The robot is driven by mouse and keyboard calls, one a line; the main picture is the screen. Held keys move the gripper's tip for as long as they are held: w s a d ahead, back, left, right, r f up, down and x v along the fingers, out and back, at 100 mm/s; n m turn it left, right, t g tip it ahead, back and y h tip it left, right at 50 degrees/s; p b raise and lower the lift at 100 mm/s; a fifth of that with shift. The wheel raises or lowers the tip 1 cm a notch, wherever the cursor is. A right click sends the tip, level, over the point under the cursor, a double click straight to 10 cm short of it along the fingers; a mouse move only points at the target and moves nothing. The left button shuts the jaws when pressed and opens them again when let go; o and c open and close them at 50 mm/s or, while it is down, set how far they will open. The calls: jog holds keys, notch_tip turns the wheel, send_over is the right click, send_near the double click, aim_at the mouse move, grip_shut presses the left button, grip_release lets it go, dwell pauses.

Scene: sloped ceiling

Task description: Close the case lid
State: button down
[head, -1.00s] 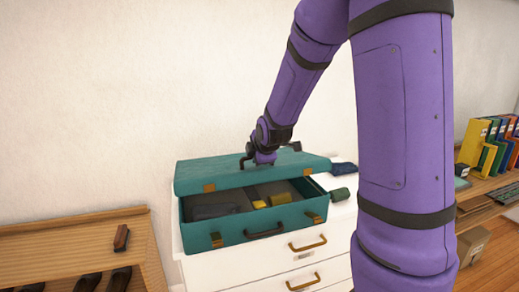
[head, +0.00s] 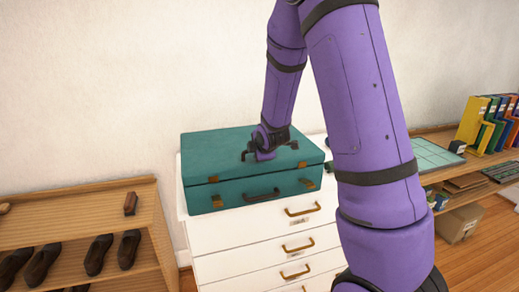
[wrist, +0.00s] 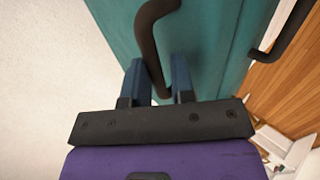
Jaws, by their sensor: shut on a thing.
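The teal case (head: 232,192) stands on the white drawer unit. Its lid (head: 210,150) lies down on the base, with no gap visible along the front seam. The lid also fills the middle of the wrist view (wrist: 215,45). My gripper (head: 265,156) is at the top of the lid. In the wrist view my gripper (wrist: 160,75) has its two blue fingers on either side of a dark bent handle (wrist: 149,35) on the lid, shut on it. The inside is hidden.
The white drawer unit (head: 230,235) stands against the wall. A wooden shoe rack (head: 60,195) with dark shoes is at the left. A wooden shelf (head: 445,172) with coloured binders (head: 480,120) is at the right. My arm covers part of the right side.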

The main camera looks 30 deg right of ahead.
jog(key=shift+s+a+f+g, duration=0.15)
jog(key=shift+s+f, duration=0.1)
jog(key=shift+f, duration=0.2)
jog(key=shift+s+a+f+g, duration=0.15)
jog(key=shift+s+f, duration=0.1)
jog(key=shift+f, duration=0.15)
jog(key=c, duration=1.4)
grip_release()
jog(key=shift+d, duration=0.1)
jog(key=shift+s+r, duration=0.1)
jog(key=v, duration=1.1)
jog(key=shift+w+d+r, duration=0.2)
jog(key=shift+w+r, duration=0.1)
jog(key=shift+w, duration=0.05)
